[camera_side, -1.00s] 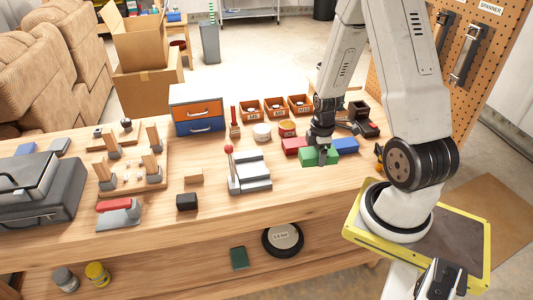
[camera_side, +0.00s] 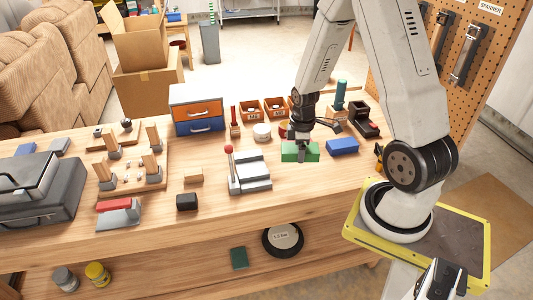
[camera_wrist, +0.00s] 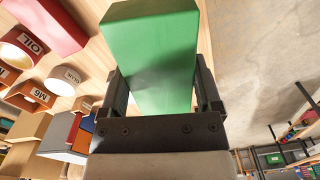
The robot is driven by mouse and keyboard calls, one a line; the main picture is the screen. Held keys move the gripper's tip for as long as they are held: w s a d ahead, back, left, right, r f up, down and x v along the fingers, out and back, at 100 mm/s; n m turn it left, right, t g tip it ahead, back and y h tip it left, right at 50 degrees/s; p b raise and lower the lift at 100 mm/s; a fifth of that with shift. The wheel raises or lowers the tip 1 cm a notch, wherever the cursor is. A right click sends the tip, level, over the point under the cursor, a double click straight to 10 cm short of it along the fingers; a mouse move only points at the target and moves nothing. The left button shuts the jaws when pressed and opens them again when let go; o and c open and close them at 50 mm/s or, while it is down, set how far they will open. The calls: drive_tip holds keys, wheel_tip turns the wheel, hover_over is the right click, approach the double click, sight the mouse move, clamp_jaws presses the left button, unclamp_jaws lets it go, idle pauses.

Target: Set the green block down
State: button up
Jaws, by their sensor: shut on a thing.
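My gripper (camera_side: 301,146) points down over the right part of the bench, shut on the green block (camera_side: 300,152). In the wrist view the green block (camera_wrist: 150,60) sits between the two jaws (camera_wrist: 162,92) and juts out past them. The block looks level in the side view. I cannot tell from these frames how much gap lies under it. A blue block (camera_side: 342,146) lies just right of it on the bench. A red block (camera_wrist: 50,22) shows at the upper left of the wrist view; in the side view it is mostly hidden behind my gripper.
Small labelled bins (camera_side: 252,111) and a white-lidded tin (camera_side: 262,131) stand behind and left. A grey fixture with a red-knobbed lever (camera_side: 250,172) stands to the left. A teal-handled tool (camera_side: 340,95) stands behind right. Bare bench (camera_side: 310,180) lies in front.

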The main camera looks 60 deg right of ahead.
drive_tip(key=w+a+r+m, duration=0.3)
drive_tip(key=w+a+r, duration=0.1)
drive_tip(key=a, duration=0.5)
drive_tip(key=w+a+r+m, duration=0.3)
drive_tip(key=w+a, duration=0.3)
drive_tip(key=a, duration=0.3)
drive_tip(key=shift+w+a+r, duration=0.2)
drive_tip(key=shift+w+r, duration=0.15)
drive_tip(key=shift+r, duration=0.05)
drive_tip(key=shift+r, duration=0.1)
wheel_tip(320, 180, up, 5)
hover_over(218, 155)
wheel_tip(218, 155, down, 24)
drive_tip(key=shift+s+f, duration=0.1)
drive_tip(key=shift+f, duration=0.15)
idle(1.5)
